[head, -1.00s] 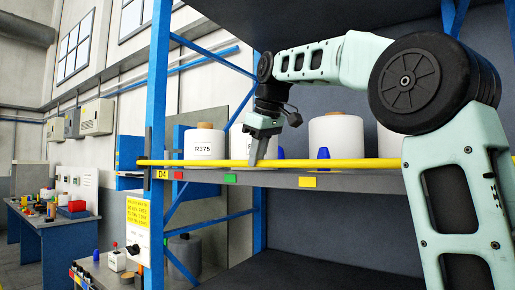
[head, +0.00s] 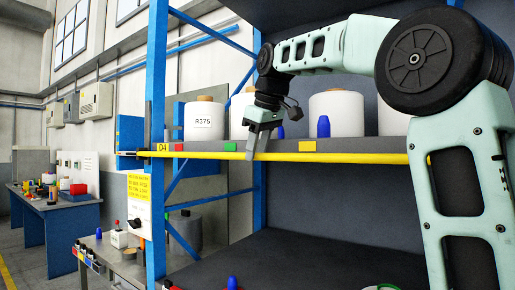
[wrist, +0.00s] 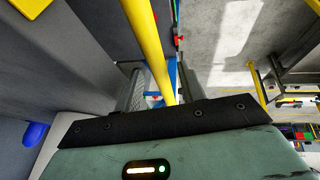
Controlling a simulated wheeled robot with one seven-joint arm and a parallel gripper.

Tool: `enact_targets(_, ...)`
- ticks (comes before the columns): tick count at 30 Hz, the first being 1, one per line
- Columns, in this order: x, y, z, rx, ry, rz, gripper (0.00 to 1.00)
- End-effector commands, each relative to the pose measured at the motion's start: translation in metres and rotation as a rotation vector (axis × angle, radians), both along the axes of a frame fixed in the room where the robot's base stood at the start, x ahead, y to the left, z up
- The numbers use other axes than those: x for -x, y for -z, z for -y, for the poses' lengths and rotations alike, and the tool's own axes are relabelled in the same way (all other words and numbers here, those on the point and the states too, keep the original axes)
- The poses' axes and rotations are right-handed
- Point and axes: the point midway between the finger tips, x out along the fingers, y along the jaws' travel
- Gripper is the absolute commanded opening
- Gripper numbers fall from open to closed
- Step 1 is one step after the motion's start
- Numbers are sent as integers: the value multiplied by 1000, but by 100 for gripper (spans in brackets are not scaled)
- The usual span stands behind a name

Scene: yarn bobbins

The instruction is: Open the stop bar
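The stop bar is a long yellow rod (head: 340,158) along the front of the loaded shelf. In the head view it runs level, just below the shelf's front edge with its coloured tags. Its left end is at the blue post by the D4 label. My gripper (head: 254,150) reaches down to the bar from above, left of the middle. In the wrist view the bar (wrist: 147,45) passes between the two fingers of my gripper (wrist: 160,92). The fingers stand apart, with a gap beside the bar. Actual contact cannot be told.
White bobbins, one marked R375 (head: 204,121), stand on the shelf (head: 385,145) behind the bar. A blue post (head: 157,120) bounds the rack at left. The dark lower shelf (head: 300,262) has free room.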

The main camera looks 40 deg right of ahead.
Motion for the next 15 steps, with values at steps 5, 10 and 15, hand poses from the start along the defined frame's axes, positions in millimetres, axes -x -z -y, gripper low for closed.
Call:
enact_targets(5, 0, 0, 0, 0, 0, 1, 40)
enact_targets(10, 3, -8, 0, 1, 0, 4, 40)
enact_targets(15, 15, -35, -1, 1, 0, 7, 40)
